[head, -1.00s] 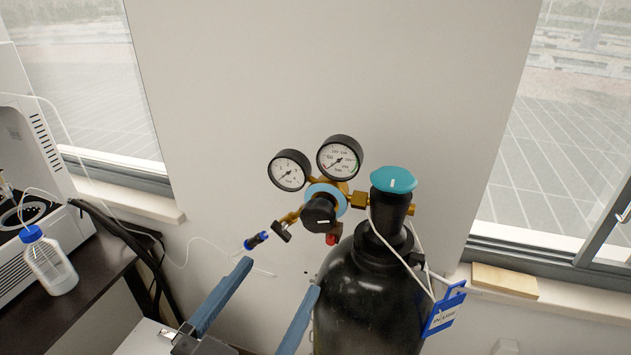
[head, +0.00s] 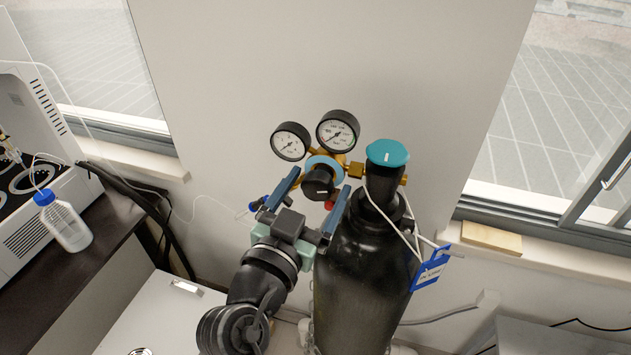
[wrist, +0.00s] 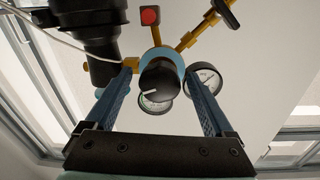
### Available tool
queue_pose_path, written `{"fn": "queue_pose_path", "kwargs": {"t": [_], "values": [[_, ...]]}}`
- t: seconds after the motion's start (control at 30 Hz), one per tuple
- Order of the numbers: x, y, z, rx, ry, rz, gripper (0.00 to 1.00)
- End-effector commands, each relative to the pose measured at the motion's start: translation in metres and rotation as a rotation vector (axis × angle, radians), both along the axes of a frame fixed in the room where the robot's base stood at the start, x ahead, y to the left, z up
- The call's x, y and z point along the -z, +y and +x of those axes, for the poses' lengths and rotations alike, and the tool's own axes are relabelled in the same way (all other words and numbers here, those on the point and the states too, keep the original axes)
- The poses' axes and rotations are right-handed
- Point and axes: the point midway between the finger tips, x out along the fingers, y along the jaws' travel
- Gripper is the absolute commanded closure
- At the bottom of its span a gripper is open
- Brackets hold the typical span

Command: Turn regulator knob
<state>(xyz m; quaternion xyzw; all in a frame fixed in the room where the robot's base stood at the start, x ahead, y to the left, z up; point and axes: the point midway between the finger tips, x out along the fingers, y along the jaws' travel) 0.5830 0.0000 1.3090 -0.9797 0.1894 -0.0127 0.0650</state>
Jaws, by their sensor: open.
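The black regulator knob (head: 319,184) has a white mark and sits in front of a light-blue ring, below two round gauges (head: 338,131). The regulator joins the neck of a black gas cylinder (head: 366,258) with a teal valve cap (head: 387,153). My gripper (head: 318,181) is open, its two blue fingers on either side of the knob in the head view. In the wrist view the knob (wrist: 160,80) shows between the spread fingers, with gaps on both sides. I see no contact, and the exact depth is hard to tell.
A blue tag (head: 431,268) hangs by white cord on the cylinder's right. A blue-capped bottle (head: 65,222) stands on the dark bench at left, beside a white instrument (head: 38,150). Thin tubing runs along the wall. A wooden block (head: 491,238) lies on the right sill.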

Motion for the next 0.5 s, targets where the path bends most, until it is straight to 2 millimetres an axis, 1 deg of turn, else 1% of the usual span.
{"fn": "queue_pose_path", "kwargs": {"t": [0.23, 0.37, 0.4, 0.47, 0.5], "values": [[0.0003, -0.0003, 0.0005, 0.0, 0.0, 0.0, 0.12], [0.0003, -0.0002, 0.0003, 0.0, 0.0, 0.0, 0.36], [0.0002, -0.0001, 0.0004, 0.0, 0.0, 0.0, 0.43], [0.0003, -0.0002, 0.0003, 0.0, 0.0, 0.0, 0.54], [0.0003, -0.0002, 0.0003, 0.0, 0.0, 0.0, 0.61]]}}
